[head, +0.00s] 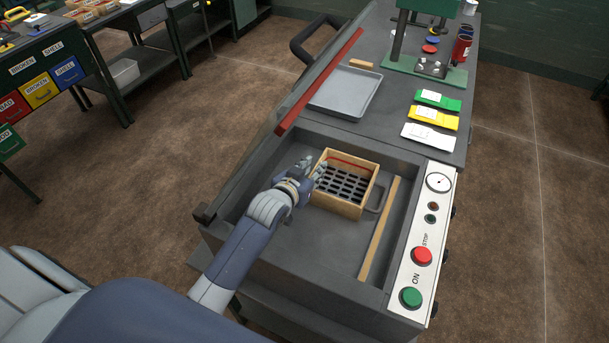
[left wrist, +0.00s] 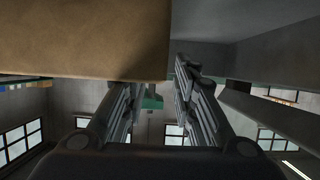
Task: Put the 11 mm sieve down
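The sieve is a light wooden box (head: 340,208) with a dark slotted grid and a red line on its inner far wall. It sits in the grey machine tray in the head view. Its wooden wall (left wrist: 85,40) fills the upper left of the left wrist view. My left gripper (head: 312,168) is at the sieve's left wall, close to the rim. In the left wrist view its two fingers (left wrist: 157,82) are apart. The wooden wall hides the tip of one finger, so contact is unclear. My right gripper is not in view.
The tray (head: 292,248) has free floor in front of the sieve. A wooden strip (head: 379,230) lies to its right, beside the button panel (head: 421,240). A red bar (head: 318,82) and a metal pan (head: 345,92) are beyond. Colored packets (head: 436,118) lie at the far right.

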